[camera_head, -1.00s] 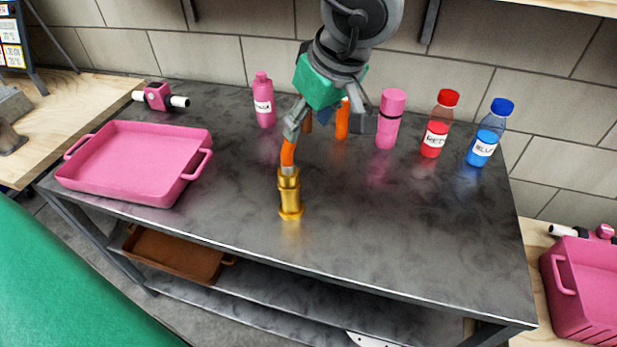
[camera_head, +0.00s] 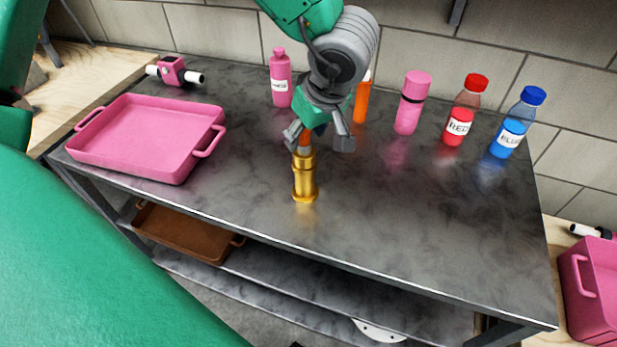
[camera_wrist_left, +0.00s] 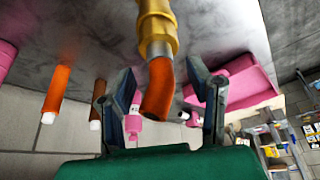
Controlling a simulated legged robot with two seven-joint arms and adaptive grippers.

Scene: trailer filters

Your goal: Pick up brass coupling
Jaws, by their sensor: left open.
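The brass coupling (camera_head: 304,182) stands upright on the dark metal table, left of the table's middle. In the left wrist view, the gold coupling (camera_wrist_left: 157,28) is at the top, with a curved orange hose piece (camera_wrist_left: 160,92) on its end. My left gripper (camera_head: 319,139) is open at the coupling's upper end. In the left wrist view, the orange piece lies between the spread fingers (camera_wrist_left: 163,72) and the gold body is beyond their tips. In the head view the gripper hides most of the orange piece. My right gripper is not in view.
Behind stand a pink bottle (camera_head: 280,80), an orange tube (camera_head: 362,102), a pink flask (camera_head: 411,105), a red bottle (camera_head: 459,122) and a blue bottle (camera_head: 508,135). A pink tray (camera_head: 140,140) and a pink-and-white fitting (camera_head: 173,72) are left. The table's front right is clear.

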